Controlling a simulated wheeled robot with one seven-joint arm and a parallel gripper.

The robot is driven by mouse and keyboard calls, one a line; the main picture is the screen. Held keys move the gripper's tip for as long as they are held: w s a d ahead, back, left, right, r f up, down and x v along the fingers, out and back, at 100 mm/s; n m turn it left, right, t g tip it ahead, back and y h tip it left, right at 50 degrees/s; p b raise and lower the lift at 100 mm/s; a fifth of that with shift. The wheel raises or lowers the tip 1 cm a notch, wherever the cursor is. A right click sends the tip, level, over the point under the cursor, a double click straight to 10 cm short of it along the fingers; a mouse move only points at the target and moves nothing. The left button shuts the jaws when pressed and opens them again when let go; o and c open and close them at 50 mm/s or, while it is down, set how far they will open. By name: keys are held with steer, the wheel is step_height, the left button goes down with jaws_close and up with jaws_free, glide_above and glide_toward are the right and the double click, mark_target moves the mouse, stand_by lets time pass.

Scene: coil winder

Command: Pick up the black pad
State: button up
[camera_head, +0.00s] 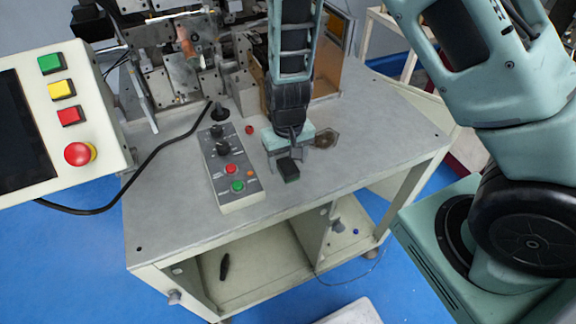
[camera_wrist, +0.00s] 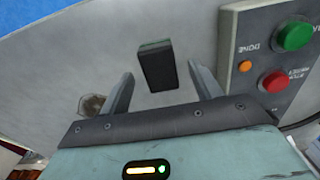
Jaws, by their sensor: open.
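The black pad (camera_head: 288,169) is a small dark block on the grey tabletop, just in front of my gripper in the head view. It also shows in the wrist view (camera_wrist: 157,68), upper middle, lying between the lines of the two fingers and a little beyond their tips. My gripper (camera_head: 285,164) is over the table at the end of my arm. In the wrist view my gripper (camera_wrist: 160,80) has its fingers spread wide with nothing between them. I cannot tell its exact height above the table.
A grey control box (camera_head: 230,170) with red, green and orange buttons stands close left of my gripper. A brownish patch (camera_head: 326,138) lies to the right. Winder machinery (camera_head: 180,60) fills the back. The tabletop (camera_head: 350,170) is clear at the front and right.

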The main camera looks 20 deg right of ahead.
mark_target(288, 165)
steer(key=shift+f, duration=1.15)
steer(key=c, duration=1.1)
steer(key=shift+r, duration=0.1)
step_height(288, 165, up, 10)
steer(key=shift+f+b, duration=0.1)
steer(key=shift+b, duration=0.6)
